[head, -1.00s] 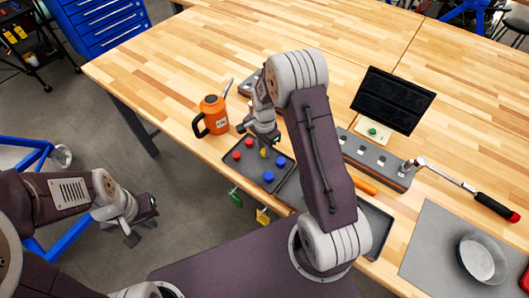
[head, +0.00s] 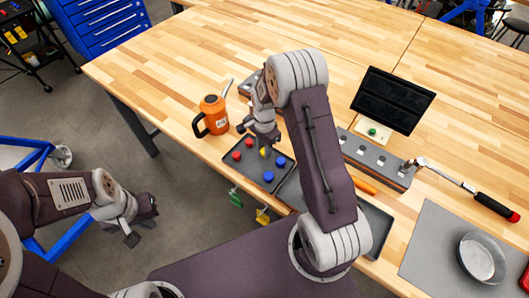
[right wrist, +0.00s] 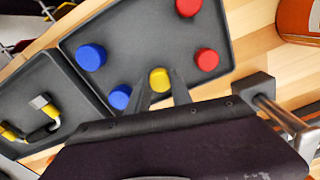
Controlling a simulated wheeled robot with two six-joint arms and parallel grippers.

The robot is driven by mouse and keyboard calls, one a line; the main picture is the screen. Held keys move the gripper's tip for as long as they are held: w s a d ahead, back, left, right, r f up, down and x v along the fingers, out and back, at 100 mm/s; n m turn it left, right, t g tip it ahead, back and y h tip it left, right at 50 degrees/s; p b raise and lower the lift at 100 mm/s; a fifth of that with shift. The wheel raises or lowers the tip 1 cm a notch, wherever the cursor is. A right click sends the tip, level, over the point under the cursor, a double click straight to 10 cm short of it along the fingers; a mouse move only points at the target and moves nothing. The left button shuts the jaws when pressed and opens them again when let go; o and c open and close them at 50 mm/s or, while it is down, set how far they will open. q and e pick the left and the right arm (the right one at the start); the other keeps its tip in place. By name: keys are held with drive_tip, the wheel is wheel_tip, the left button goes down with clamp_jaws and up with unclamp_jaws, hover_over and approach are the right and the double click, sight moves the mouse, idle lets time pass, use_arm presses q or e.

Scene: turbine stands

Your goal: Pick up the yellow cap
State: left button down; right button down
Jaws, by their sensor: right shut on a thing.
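The yellow cap (head: 263,153) is in the dark tray (head: 246,171) near the table's front edge. In the right wrist view the yellow cap (right wrist: 159,79) sits between the two fingertips of my right gripper (right wrist: 160,88), which is shut on it. In the head view my right gripper (head: 262,142) reaches down over the tray. I cannot tell whether the cap touches the tray floor. Two red caps (right wrist: 207,60) and two blue caps (right wrist: 91,56) are in the same tray. My left gripper (head: 143,222) hangs over the floor at left, empty; its opening is unclear.
An orange can (head: 213,115) stands behind the tray at left. A grey block with holes (head: 375,160), a dark panel (head: 393,100) and a ratchet (head: 470,188) are to the right. A second tray (head: 376,229) is partly hidden by my right arm. Tags hang from the table edge.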

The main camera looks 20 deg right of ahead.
idle(0.3)
drive_tip(key=r+b, duration=0.1)
drive_tip(key=r, duration=0.3)
drive_tip(key=shift+d+r, duration=0.15)
drive_tip(key=shift+d, duration=0.05)
drive_tip(key=s+d+r+b, duration=0.1)
drive_tip(key=s+d+r, duration=0.5)
drive_tip(key=d, duration=0.3)
drive_tip(key=shift+d+r+b, duration=0.3)
drive_tip(key=shift+r, duration=0.05)
drive_tip(key=c, duration=1.9)
unclamp_jaws()
clamp_jaws()
